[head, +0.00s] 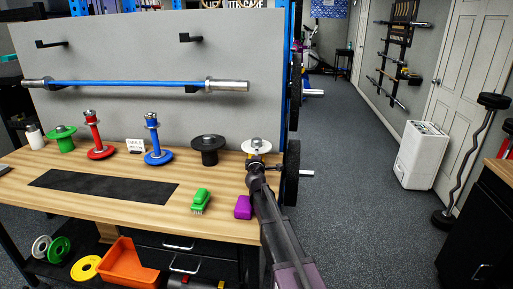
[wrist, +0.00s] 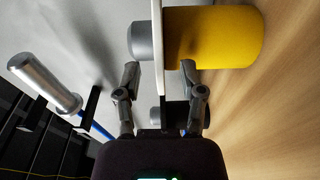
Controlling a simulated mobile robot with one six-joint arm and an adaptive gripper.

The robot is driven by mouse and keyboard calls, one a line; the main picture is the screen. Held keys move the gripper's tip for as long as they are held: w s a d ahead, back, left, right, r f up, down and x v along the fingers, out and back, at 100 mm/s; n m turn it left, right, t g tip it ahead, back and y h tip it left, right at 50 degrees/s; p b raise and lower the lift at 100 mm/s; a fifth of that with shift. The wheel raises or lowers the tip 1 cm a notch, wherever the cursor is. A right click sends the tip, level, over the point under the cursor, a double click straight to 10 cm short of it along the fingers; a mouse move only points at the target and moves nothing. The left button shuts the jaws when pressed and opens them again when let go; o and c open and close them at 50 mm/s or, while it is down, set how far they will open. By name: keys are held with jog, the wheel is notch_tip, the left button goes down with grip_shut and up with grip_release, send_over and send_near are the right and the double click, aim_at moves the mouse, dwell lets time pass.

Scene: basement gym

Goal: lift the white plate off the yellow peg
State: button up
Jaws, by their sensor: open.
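The white plate (head: 248,145) sits at the right end of the wooden bench, with a silver peg tip above it. In the wrist view the plate (wrist: 158,40) is edge-on, a thin white strip. The thick yellow peg (wrist: 228,38) is to its right and the silver tip (wrist: 139,41) to its left. My gripper (wrist: 160,72) is open, one finger on each side of the plate's near edge. In the head view my gripper (head: 256,163) is at the plate's front, and the yellow peg part is hidden.
A black plate on a peg (head: 207,150) stands left of the white plate. Blue (head: 158,156), red (head: 100,152) and green (head: 61,140) pegs stand farther left. A green brush (head: 200,201) and purple block (head: 243,208) lie in front. A barbell (head: 140,85) hangs behind.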

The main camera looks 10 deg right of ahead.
jog(key=shift+w+d, duration=0.15)
jog(key=shift+w, duration=0.6)
grip_shut()
